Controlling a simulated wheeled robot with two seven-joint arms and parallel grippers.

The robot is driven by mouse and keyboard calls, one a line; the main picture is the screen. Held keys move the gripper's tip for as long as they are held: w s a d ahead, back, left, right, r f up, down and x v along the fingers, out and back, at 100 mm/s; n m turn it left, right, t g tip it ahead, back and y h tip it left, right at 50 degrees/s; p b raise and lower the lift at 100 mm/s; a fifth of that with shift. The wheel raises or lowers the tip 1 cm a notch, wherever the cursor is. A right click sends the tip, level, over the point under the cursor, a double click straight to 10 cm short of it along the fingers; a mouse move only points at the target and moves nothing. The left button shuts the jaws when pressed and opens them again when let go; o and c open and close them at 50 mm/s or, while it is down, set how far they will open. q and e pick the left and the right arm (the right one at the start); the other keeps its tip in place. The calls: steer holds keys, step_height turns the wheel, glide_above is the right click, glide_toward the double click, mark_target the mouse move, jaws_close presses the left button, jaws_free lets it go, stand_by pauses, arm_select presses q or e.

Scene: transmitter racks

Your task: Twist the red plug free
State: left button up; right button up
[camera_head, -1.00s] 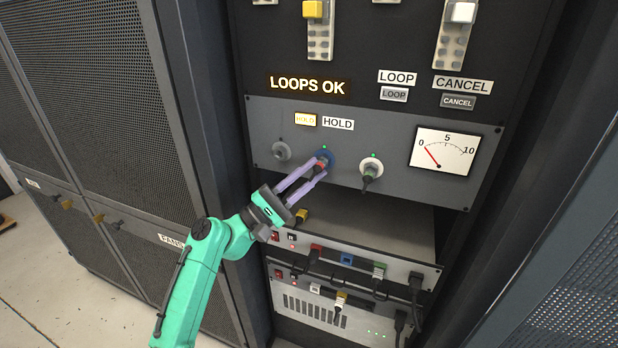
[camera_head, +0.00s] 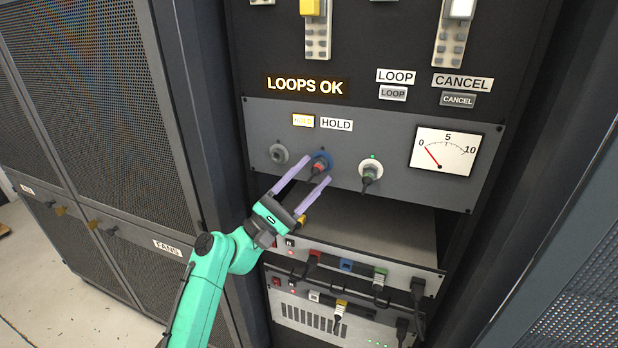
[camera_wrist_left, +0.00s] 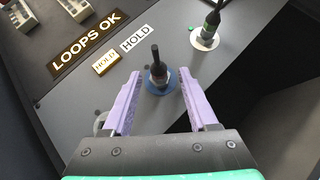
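The red plug (camera_head: 318,168) sits at the blue-ringed socket (camera_head: 325,157) on the grey panel. In the left wrist view the plug (camera_wrist_left: 157,72) shows a dark body and black tail, standing in front of the blue ring (camera_wrist_left: 160,88). My left gripper (camera_head: 317,169) is open, with its lilac fingers apart on either side of the plug and clear gaps to it. The wrist view also shows the open left gripper (camera_wrist_left: 160,82) below the plug. I cannot tell whether the plug is still locked. My right gripper is not in view.
A green plug (camera_head: 369,176) sits in the white-ringed socket to the right, and an empty grey socket (camera_head: 279,154) is to the left. A meter (camera_head: 443,152) is further right. Below, a shelf (camera_head: 375,233) and cabled units (camera_head: 350,262) jut out beneath the arm.

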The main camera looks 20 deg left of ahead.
arm_select(q)
steer(key=v, duration=1.2)
steer(key=w+f+n+g+y+p, duration=0.15)
steer(key=f+y, duration=0.25)
steer(key=f, duration=0.7)
steer(key=w+f+m+g+y+p, duration=0.1)
steer(key=w+f+g+y, duration=0.2)
steer(key=f, duration=0.9)
steer(key=s+f+m+g+y+p, duration=0.1)
steer(key=s+f+g+y, duration=0.1)
steer(key=s+f, duration=0.35)
steer(key=s+f+m+g+y+p, duration=0.1)
steer(key=s+f+g, duration=0.1)
steer(key=f, duration=0.7)
steer(key=s+f+m+g+y+p, duration=0.25)
steer(key=s+f+m+g, duration=0.25)
steer(key=s+f, duration=0.6)
steer(key=s+a+f+m+g+y+p, duration=0.1)
steer(key=s+a+f+m+g+y, duration=0.1)
steer(key=s+m, duration=0.4)
steer(key=s+a+f+m+g+y+p, duration=0.1)
steer(key=s+m, duration=0.6)
steer(key=s, duration=0.9)
step_height(320, 180, down, 3)
steer(key=shift+s+a+r+g+y, duration=0.1)
steer(key=shift+s+a+g+y, duration=0.25)
steer(key=shift+a+g, duration=0.45)
